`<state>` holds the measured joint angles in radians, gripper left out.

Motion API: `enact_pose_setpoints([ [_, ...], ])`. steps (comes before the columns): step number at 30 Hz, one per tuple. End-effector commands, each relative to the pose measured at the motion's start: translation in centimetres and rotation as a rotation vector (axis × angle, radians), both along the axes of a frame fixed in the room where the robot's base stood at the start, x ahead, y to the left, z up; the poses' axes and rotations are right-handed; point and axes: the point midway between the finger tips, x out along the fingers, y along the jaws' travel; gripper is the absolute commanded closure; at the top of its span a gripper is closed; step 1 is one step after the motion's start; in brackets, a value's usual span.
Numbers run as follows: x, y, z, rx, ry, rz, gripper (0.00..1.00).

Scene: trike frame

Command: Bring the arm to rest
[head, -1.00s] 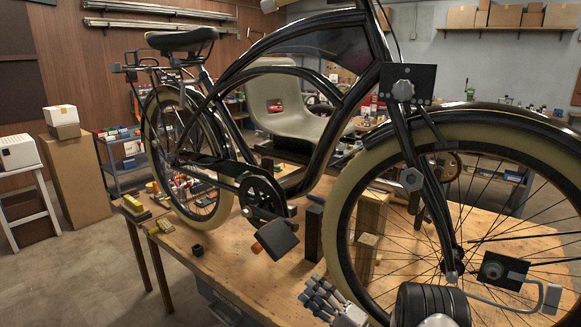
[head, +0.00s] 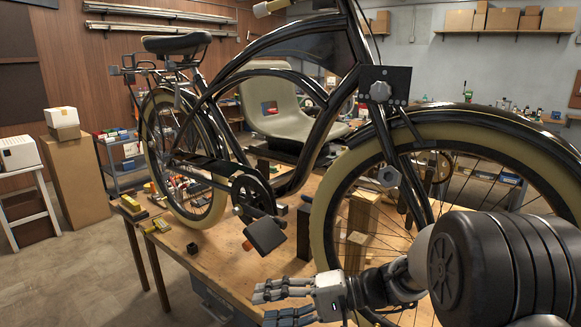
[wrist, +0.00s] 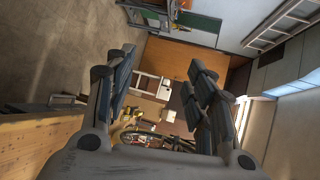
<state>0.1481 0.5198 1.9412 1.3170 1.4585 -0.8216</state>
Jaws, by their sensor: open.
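My gripper (head: 268,304) is at the bottom middle of the head view, in front of the workbench and the bicycle's front wheel. Its fingers point left, and they are apart with nothing between them. In the wrist view my gripper (wrist: 160,95) shows two spread fingers with open room between them. My arm reaches in from the lower right of the head view and hides the lower part of the front wheel. The black bicycle (head: 268,52) stands upright over the wooden workbench (head: 197,257).
A black pedal (head: 265,235) juts out above the bench, beyond the gripper. Wood blocks (head: 357,252) stand behind the front wheel. A cardboard box (head: 78,172) and a white stool (head: 29,200) stand at the left. The floor left of the bench is clear.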

Motion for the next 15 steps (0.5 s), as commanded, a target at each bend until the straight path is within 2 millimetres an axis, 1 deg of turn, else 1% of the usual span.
enact_pose_setpoints([
  [1,-2.3,0.1,1.0,-0.078,-0.004,0.036,0.5],
  [3,-5.4,-0.2,1.5,-0.196,0.004,0.076,0.5],
  [5,-8.0,-0.8,1.8,-0.301,0.004,0.101,0.5],
  [6,-9.6,-1.3,1.8,-0.372,0.0,0.11,0.5],
  [8,-11.9,-2.4,1.8,-0.478,-0.01,0.117,0.5],
  [9,-13.3,-3.2,1.8,-0.549,-0.021,0.117,0.5],
  [11,-15.3,-4.6,1.7,-0.654,-0.043,0.109,0.5],
  [12,-16.5,-5.6,1.6,-0.724,-0.061,0.099,0.5],
  [14,-18.1,-7.2,1.5,-0.827,-0.092,0.075,0.5],
  [15,-19.1,-8.4,1.4,-0.893,-0.117,0.056,0.5],
])
